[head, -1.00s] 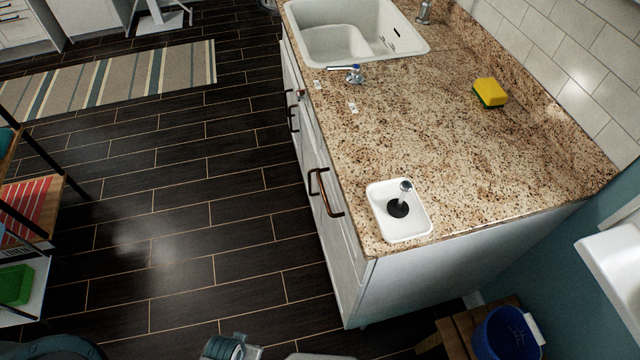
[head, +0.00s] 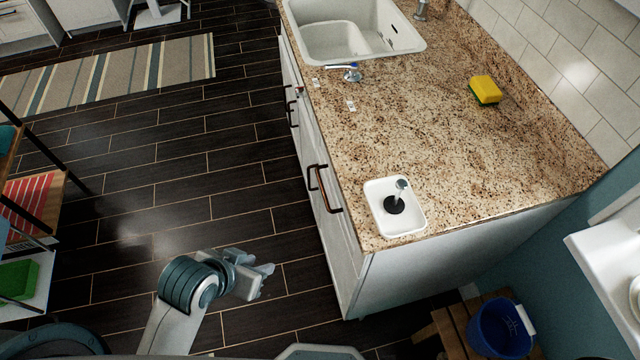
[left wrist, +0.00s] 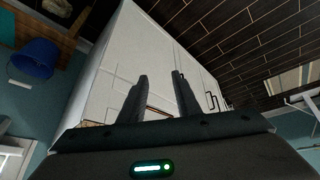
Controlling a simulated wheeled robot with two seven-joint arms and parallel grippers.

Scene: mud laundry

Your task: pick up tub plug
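The tub plug (head: 395,204) is a black disc with a metal stem and knob that stands up. It sits in a small white tray (head: 411,230) on the near end of the granite counter, in the head view. My left gripper (head: 267,276) is in front of the cabinet, over the dark floor, lower than the counter and left of the tray. Its fingers are apart with nothing between them, as the left wrist view (left wrist: 160,92) shows. The plug is not visible in the left wrist view. My right gripper is not in view.
The granite counter (head: 420,130) has clear room behind the tray. A yellow sponge (head: 486,88), a sink (head: 320,45) and a tap-like fitting (head: 352,74) are farther back. Brown handles (head: 328,190) jut from the cabinet front. A blue bucket (head: 500,330) stands at the lower right.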

